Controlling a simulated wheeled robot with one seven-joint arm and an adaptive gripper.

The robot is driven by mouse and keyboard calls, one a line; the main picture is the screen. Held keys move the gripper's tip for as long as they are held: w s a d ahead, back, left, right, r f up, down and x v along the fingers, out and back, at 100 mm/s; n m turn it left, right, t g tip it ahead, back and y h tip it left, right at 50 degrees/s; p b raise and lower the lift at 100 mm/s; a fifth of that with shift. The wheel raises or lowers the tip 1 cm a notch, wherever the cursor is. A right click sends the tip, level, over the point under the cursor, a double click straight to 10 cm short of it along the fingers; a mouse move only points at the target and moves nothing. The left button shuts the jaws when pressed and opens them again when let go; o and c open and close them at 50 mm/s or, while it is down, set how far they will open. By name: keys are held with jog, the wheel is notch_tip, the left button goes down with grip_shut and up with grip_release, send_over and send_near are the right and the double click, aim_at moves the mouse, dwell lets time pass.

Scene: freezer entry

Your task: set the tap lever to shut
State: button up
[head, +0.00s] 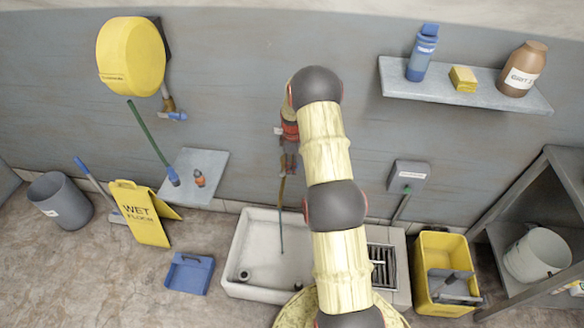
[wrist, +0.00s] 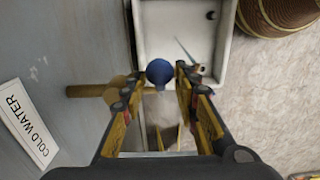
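The brass tap (wrist: 88,91) juts from the wall in the wrist view. Its lever ends in a round blue knob (wrist: 160,72). My gripper (wrist: 159,76) is open, with one finger on each side of the knob and small gaps showing between. It holds nothing. In the head view my gripper (head: 289,150) is at the wall above the sink, partly behind my arm, and the tap lever cannot be made out there. A thin bluish line (head: 281,228), apparently running water, drops into the white sink (head: 255,290).
A COLD WATER label (wrist: 25,122) is on the wall beside the tap. A yellow hose reel (head: 130,57) hangs at left. A shelf (head: 465,88) with bottles is at upper right. A wet-floor sign (head: 140,212), grey bin (head: 60,198) and yellow bucket (head: 444,265) stand on the floor.

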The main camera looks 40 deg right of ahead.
jog(key=shift+f, duration=0.3)
jog(key=shift+c, duration=0.4)
grip_shut()
